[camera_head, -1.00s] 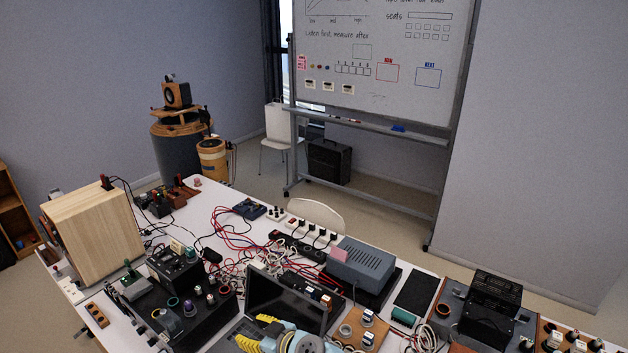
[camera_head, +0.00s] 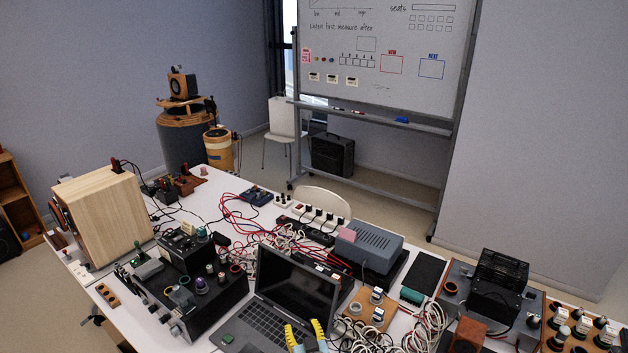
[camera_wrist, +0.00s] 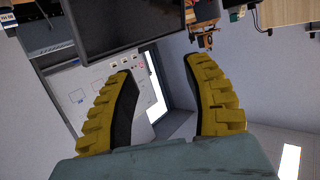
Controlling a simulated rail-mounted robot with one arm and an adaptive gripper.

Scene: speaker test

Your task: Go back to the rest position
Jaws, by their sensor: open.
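My gripper (camera_head: 306,338) shows at the bottom edge of the head view, in front of the open laptop (camera_head: 262,325). Its two yellow-and-black fingers are spread apart. In the wrist view my gripper (camera_wrist: 164,80) is also open, with nothing between the fingers. That view is tilted, with the whiteboard (camera_wrist: 95,92) beyond the fingers and a dark screen (camera_wrist: 120,22) at the top. The rest of my arm is out of the head view.
The white table (camera_head: 213,184) is crowded with a wooden speaker box (camera_head: 105,222), a black device (camera_head: 190,290), a grey-blue unit (camera_head: 368,247), cables and a black vented box (camera_head: 498,285). A white chair (camera_head: 322,202) stands behind it. The whiteboard (camera_head: 385,80) stands farther back.

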